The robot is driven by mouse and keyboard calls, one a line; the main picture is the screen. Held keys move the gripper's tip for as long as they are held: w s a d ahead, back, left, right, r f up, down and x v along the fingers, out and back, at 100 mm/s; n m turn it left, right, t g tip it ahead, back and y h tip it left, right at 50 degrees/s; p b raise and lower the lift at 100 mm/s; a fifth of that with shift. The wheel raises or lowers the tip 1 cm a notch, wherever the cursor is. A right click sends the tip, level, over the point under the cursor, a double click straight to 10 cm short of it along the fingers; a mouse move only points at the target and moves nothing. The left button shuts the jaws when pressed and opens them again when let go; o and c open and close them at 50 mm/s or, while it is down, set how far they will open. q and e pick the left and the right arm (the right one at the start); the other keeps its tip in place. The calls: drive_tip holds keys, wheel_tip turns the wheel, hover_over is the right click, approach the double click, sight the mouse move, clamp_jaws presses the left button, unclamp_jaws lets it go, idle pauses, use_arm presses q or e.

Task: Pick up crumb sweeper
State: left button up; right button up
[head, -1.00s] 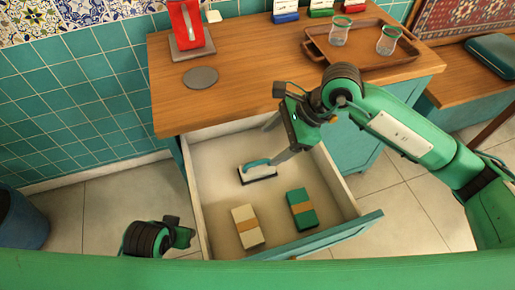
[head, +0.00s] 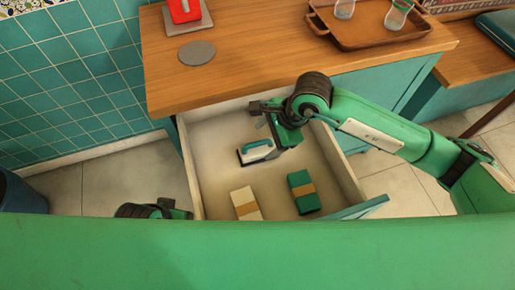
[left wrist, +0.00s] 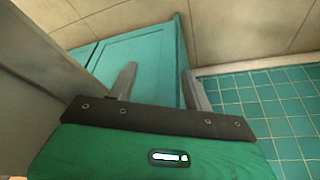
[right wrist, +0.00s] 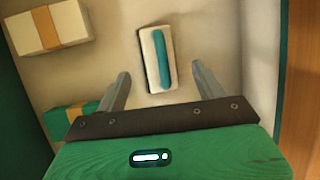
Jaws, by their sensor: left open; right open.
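The crumb sweeper (head: 257,152), a white block with a teal handle and dark edge, lies on the floor of the open drawer. It also shows in the right wrist view (right wrist: 157,60), ahead of the fingertips and roughly between their lines. My right gripper (head: 272,133) is open and empty, over the drawer just above and beside the sweeper, apart from it; in the right wrist view its two fingers (right wrist: 160,82) are spread wide. My left gripper (left wrist: 158,78) is open and empty, low at the left outside the drawer; the head view shows only part of it.
A cream pack (head: 246,204) and a green pack (head: 303,191), each with a tan band, lie in the drawer's front part. The drawer's front (head: 362,208) and side walls surround them. Above is the wooden counter (head: 250,65) with a tray (head: 375,33) holding glasses.

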sight(261, 145)
drive_tip(key=x, duration=0.4)
drive_tip(key=shift+s+d, duration=0.1)
drive_tip(key=shift+f, duration=0.25)
drive_tip(key=c, duration=1.1)
use_arm(q)
drive_tip(key=shift+r, duration=0.1)
use_arm(e)
drive_tip(key=shift+c, duration=0.2)
drive_tip(key=shift+r, duration=0.1)
use_arm(q)
drive_tip(key=shift+p+x, duration=0.55)
drive_tip(key=shift+x, duration=0.8)
use_arm(e)
wheel_tip(261, 145, up, 20)
use_arm(q)
drive_tip(key=shift+s, duration=0.1)
